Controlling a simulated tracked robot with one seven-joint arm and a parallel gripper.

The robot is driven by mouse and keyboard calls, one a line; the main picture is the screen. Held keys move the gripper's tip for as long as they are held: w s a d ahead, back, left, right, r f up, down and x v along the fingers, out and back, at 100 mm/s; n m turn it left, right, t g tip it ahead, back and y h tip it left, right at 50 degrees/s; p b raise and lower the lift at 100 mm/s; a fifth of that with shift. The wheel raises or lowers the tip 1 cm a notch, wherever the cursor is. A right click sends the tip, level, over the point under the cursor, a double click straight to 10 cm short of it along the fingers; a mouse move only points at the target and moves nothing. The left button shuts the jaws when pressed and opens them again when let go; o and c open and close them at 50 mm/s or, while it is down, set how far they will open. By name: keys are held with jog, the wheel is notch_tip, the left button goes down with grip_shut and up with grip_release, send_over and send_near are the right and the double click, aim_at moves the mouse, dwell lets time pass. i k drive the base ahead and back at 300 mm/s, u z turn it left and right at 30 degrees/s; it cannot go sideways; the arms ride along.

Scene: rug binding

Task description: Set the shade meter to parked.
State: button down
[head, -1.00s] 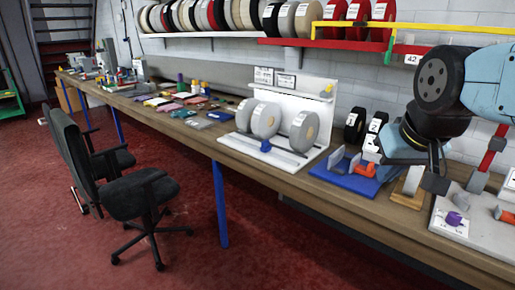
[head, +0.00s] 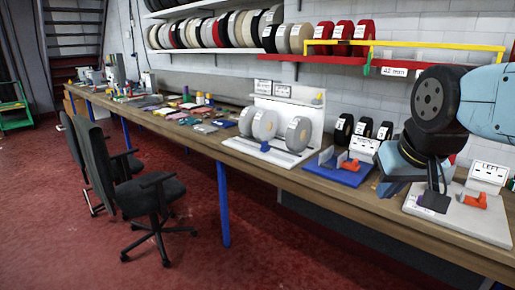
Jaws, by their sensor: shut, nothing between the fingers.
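I cannot tell for sure which fixture is the shade meter; no label naming it is readable. A pale grey board (head: 465,229) at the right end of the bench carries a purple knob (head: 437,203), an orange-red lever (head: 474,201) and a white sign reading LEFT (head: 489,172). My gripper (head: 434,190) is shut and empty, right at the purple knob and partly covering it. I cannot tell whether they touch. A blue base (head: 335,172) to the left carries another orange-red lever (head: 349,165) and a white sign (head: 364,148).
A white stand (head: 267,153) with grey rolls stands left of the blue base. Dark rolls (head: 343,128) stand behind. A yellow rail (head: 440,45) and red shelf (head: 350,63) hang above. Chairs (head: 150,195) stand before the bench (head: 300,183); red floor is open at front left.

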aim_at(265, 147)
jog(key=z, duration=0.2)
jog(key=i, duration=0.85)
jog(key=u, duration=0.1)
